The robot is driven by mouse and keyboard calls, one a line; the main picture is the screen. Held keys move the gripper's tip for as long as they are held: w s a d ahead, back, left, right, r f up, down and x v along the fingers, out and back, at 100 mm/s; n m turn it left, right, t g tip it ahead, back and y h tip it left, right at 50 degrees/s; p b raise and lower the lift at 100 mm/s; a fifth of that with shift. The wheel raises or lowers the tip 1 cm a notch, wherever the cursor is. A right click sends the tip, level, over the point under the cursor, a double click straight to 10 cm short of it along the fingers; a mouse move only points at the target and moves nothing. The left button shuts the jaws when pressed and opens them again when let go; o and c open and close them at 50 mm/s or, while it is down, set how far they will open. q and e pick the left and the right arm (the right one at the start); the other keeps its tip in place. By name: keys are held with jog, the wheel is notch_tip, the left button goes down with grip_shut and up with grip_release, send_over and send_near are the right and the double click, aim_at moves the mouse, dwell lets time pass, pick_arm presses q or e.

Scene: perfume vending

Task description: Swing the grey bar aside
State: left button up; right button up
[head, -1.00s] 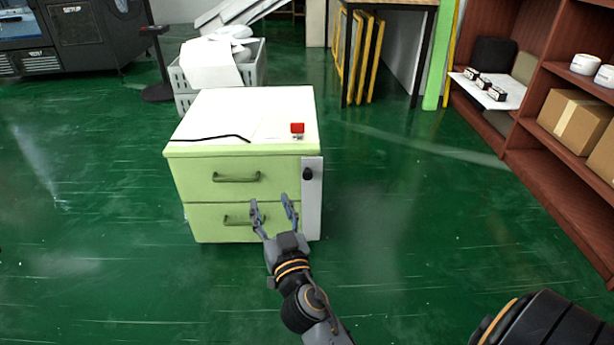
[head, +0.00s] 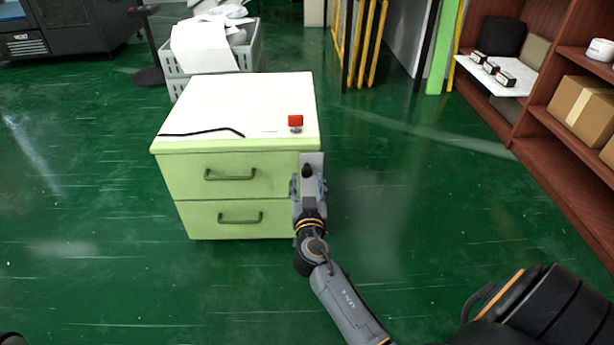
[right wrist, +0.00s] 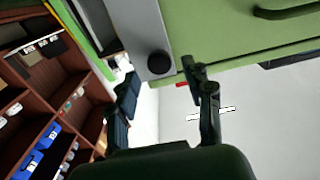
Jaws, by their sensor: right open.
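The grey bar (head: 314,157) is a flat upright strip on the right edge of the light green cabinet's front (head: 185,178). It carries a round black knob (head: 307,170). In the right wrist view the bar (right wrist: 143,25) runs to the top edge, with the knob (right wrist: 159,62) near its end. My right gripper (head: 308,184) is in front of the bar and covers its lower part in the head view. In the right wrist view its fingers (right wrist: 160,85) are open, with the knob between their tips in the picture. I cannot tell whether they touch it. My left gripper is out of view.
The cabinet has two drawers with handles (head: 230,175). On its white top are a small red-capped object (head: 295,122) and a black cord (head: 205,132). A brown shelf (head: 545,135) stands right. Green floor (head: 400,220) between is clear.

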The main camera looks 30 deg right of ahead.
jog(key=shift+x, duration=1.45)
jog(key=shift+c, duration=0.4)
grip_shut()
